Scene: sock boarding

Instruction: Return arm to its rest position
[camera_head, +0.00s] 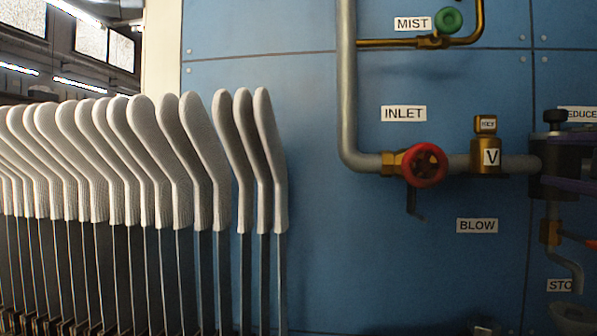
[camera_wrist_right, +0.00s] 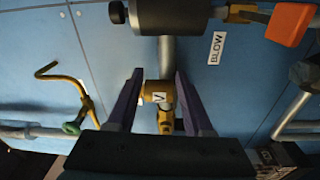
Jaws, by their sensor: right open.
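My right gripper (camera_head: 574,163) shows at the right edge of the head view, its purple fingers in front of the dark cylindrical body on the pipe. In the right wrist view the gripper (camera_wrist_right: 158,100) is open. My left gripper is in neither view.
A red handwheel (camera_head: 424,165) stands out near the INLET label. A green knob (camera_head: 448,20) is above it. White socks on upright boards (camera_head: 165,150) fill the left side. An orange handle (camera_wrist_right: 289,23) shows in the wrist view. The blue panel (camera_head: 335,240) is bare at centre.

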